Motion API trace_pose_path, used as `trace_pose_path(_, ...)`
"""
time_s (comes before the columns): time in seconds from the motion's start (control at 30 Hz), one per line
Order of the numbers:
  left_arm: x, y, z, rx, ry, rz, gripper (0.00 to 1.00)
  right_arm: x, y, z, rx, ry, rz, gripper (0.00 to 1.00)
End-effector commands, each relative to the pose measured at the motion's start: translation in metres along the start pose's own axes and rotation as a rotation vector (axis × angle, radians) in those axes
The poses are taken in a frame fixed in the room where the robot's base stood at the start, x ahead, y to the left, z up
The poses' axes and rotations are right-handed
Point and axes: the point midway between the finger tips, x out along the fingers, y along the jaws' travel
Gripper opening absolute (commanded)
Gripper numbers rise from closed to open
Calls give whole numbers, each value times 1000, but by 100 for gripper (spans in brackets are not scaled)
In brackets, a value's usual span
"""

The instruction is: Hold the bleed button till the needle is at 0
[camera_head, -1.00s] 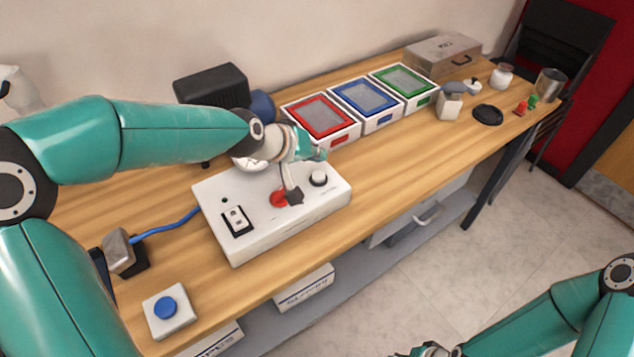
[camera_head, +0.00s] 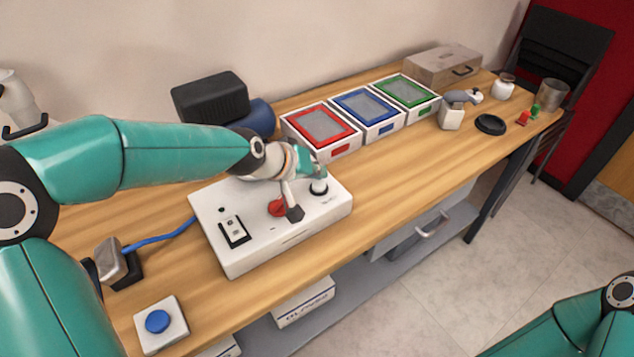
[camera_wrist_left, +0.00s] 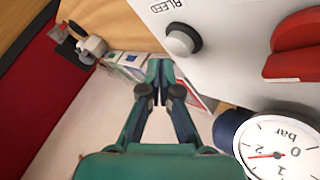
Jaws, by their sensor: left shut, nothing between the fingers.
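The bleed button (camera_head: 319,187) is a pale round knob on the right of the white control box (camera_head: 262,245). In the left wrist view it is a grey cap (camera_wrist_left: 183,40) beside the lettering. My left gripper (camera_head: 316,171) is shut and empty, just above the button in the head view. In the left wrist view its fingertips (camera_wrist_left: 160,68) appear beside the button; contact cannot be told. The pressure gauge (camera_wrist_left: 283,148), marked bar, has a red needle pointing left, off the 0; the exact reading is unclear. My arm hides the gauge in the head view. My right gripper is out of view.
A red knob (camera_head: 277,208) and a black switch (camera_head: 234,231) sit on the box. Red (camera_head: 323,148), blue (camera_head: 368,128) and green (camera_head: 407,106) framed trays stand behind to the right. A blue button (camera_head: 158,321) is at the front left. Table right of the box is clear.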

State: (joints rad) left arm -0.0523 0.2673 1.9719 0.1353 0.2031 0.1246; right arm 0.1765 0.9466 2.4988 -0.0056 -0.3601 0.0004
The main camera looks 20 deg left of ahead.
Motion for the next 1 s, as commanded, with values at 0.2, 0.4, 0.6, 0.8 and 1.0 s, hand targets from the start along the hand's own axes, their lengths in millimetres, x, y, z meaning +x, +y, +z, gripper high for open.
trace_pose_path(0.2, 0, 0, 0, 0, 0, 0, 0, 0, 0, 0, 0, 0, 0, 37)
trace_pose_path(0.4, 0, 0, 0, 0, 0, 0, 0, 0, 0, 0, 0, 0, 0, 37)
trace_pose_path(0.6, 0, 0, 0, 0, 0, 0, 0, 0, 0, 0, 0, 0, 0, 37)
trace_pose_path(0.8, 2, -2, 2, 0, 0, 0, 0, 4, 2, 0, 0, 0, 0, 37)
trace_pose_path(1.0, 5, -4, 5, 0, 0, 0, 0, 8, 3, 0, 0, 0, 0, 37)
